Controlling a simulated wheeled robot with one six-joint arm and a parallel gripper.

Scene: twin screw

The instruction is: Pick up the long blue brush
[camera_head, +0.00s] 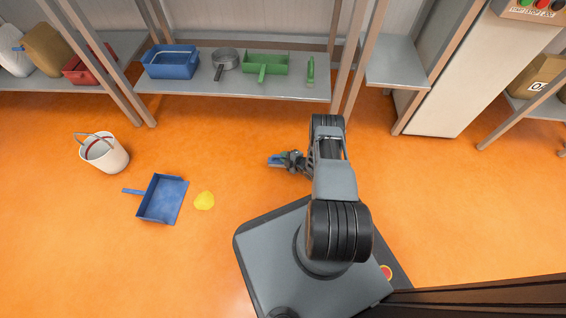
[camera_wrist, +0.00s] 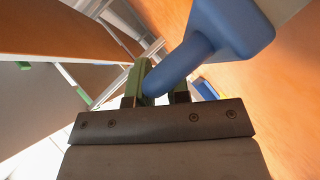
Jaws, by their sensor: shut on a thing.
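The blue brush shows large in the wrist view (camera_wrist: 225,28), its round handle running between my jaws and widening toward the top right. My gripper (camera_wrist: 158,80) has green fingers and is shut on that handle. In the camera_head view my gripper (camera_head: 287,159) is in front of my base, above the orange floor. Only a small blue part of the brush (camera_head: 273,161) shows there, at the jaw tips. The rest of the brush is hidden or out of frame, so its full length cannot be told.
A white bucket (camera_head: 105,153) stands farther left. The back shelf (camera_head: 225,85) holds a blue tub (camera_head: 170,62), a pan (camera_head: 226,58), a green dustpan (camera_head: 266,65) and a green brush (camera_head: 311,72).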

